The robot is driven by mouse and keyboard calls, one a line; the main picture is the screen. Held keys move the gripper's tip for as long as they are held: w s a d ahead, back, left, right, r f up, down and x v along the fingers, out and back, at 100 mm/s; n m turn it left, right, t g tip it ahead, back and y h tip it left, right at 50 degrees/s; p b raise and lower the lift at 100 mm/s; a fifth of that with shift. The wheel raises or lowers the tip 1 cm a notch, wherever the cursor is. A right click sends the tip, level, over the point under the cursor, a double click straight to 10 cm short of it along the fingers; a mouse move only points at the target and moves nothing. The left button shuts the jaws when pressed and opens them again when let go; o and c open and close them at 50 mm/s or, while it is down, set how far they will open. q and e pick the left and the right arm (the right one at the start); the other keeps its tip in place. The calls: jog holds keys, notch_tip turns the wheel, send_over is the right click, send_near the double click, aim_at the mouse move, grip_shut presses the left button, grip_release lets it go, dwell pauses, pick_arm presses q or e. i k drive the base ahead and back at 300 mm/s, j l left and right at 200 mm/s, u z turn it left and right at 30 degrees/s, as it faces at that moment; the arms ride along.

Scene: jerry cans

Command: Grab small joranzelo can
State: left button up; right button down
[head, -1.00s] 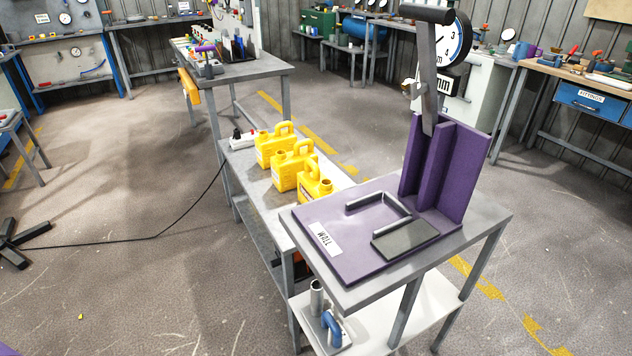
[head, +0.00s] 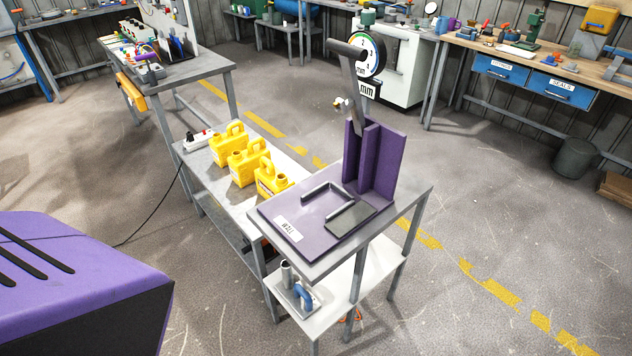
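Three yellow jerry cans stand upright in a row on the low grey table (head: 195,162) in the head view. The far can (head: 229,141), the middle can (head: 246,163) and the near can (head: 272,180) look alike in shape, with top handles and open spouts. Their labels are too small to read, so I cannot tell which is the joranzelo can. Neither of my grippers is in view.
A taller grey table (head: 400,200) with a purple wall fixture (head: 368,165) and a dial gauge (head: 371,52) stands just right of the cans. A power strip (head: 198,141) lies behind them. A black cable (head: 152,215) crosses the floor. Floor at the right is open.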

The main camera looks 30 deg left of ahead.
aim_at(270, 180)
jog(key=i+j+z, duration=0.1)
jog(key=j+z, duration=0.15)
jog(key=j, duration=0.25)
jog(key=i+j+z, duration=0.1)
jog(key=j+z, duration=0.15)
jog(key=j, duration=0.3)
jog(key=i+j+z, duration=0.1)
jog(key=j, duration=0.95)
jog(key=j+z, duration=0.1)
jog(key=j, duration=1)
jog(key=j+u, duration=0.25)
jog(key=j, duration=0.4)
jog(key=i+l+z, duration=0.1)
jog(key=z, duration=0.15)
